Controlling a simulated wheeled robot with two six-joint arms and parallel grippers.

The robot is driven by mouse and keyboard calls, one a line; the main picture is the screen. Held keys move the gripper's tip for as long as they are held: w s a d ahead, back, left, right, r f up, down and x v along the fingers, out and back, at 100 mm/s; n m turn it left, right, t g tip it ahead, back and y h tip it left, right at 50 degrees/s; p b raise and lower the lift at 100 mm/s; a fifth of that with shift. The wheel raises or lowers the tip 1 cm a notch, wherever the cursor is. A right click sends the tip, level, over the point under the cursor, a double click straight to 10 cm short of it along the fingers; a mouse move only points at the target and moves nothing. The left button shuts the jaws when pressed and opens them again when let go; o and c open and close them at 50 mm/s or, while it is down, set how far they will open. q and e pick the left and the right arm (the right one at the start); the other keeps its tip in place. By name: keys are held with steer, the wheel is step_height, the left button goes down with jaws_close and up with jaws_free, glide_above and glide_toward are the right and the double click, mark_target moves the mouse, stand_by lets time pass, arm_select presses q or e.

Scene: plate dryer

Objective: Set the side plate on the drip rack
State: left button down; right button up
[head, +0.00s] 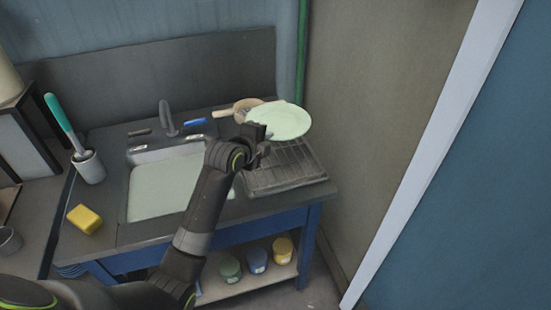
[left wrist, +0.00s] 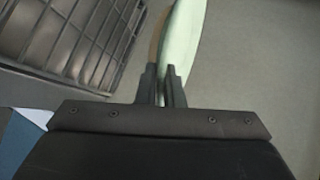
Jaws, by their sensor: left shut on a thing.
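The side plate (head: 284,121) is pale green and round. My left gripper (head: 262,138) is shut on its near left edge and holds it above the back of the drip rack. In the left wrist view the plate (left wrist: 186,38) shows nearly edge-on, pinched between the two fingers (left wrist: 160,82). The drip rack (head: 285,168) is a grey wire rack on the counter, right of the sink. It also shows at the upper left of the left wrist view (left wrist: 72,40). The plate hides the rack's far part in the head view. My right gripper is not in view.
The sink (head: 165,188) with its tap (head: 168,117) lies left of the rack. A yellow sponge (head: 84,218) and a cup with a teal-handled brush (head: 88,165) stand at the left. A wall rises close to the rack's right.

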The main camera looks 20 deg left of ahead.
mark_target(266, 173)
arm_select(q)
steer(key=shift+w+a+f, duration=0.5)
steer(key=shift+w+f, duration=0.2)
step_height(266, 173, down, 10)
steer(key=shift+w+r+p, duration=0.1)
steer(key=shift+w+p, duration=0.05)
steer(key=shift+p, duration=0.4)
steer(key=shift+f, duration=0.2)
steer(key=c, duration=1.8)
jaws_free()
steer(key=shift+r, duration=0.1)
steer(key=shift+b+v, duration=0.45)
steer(key=shift+v, duration=5.65)
steer(key=shift+d, duration=0.1)
